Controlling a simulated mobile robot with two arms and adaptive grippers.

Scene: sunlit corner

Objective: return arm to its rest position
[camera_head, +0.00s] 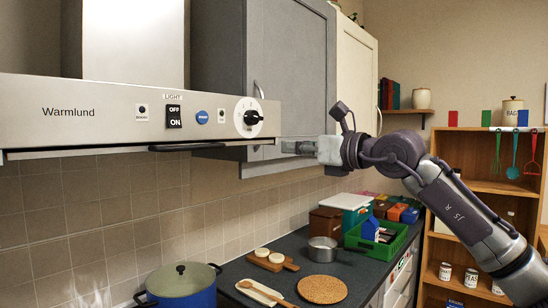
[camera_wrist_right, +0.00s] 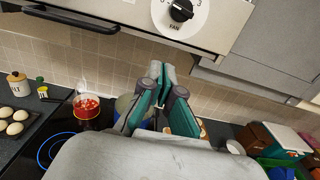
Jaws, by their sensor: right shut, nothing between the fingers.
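My right arm reaches in from the right in the head view. Its gripper (camera_head: 290,147) is in the air just right of the range hood's end, in front of the grey cabinet. In the right wrist view the gripper (camera_wrist_right: 163,72) has its teal-padded fingers closed together with nothing between them. It points toward the tiled wall below the hood (camera_head: 90,112). The hood's fan knob (camera_head: 249,117) also shows near the top of the wrist view (camera_wrist_right: 181,10). My left gripper is not in view.
Below are a blue pot (camera_head: 181,288), a small saucepan (camera_head: 322,249), a cork mat (camera_head: 322,289) and a green crate (camera_head: 393,246) on the dark counter. A wooden shelf (camera_head: 470,187) stands at the right, close to my arm. A red-filled pot (camera_wrist_right: 87,107) sits on the hob.

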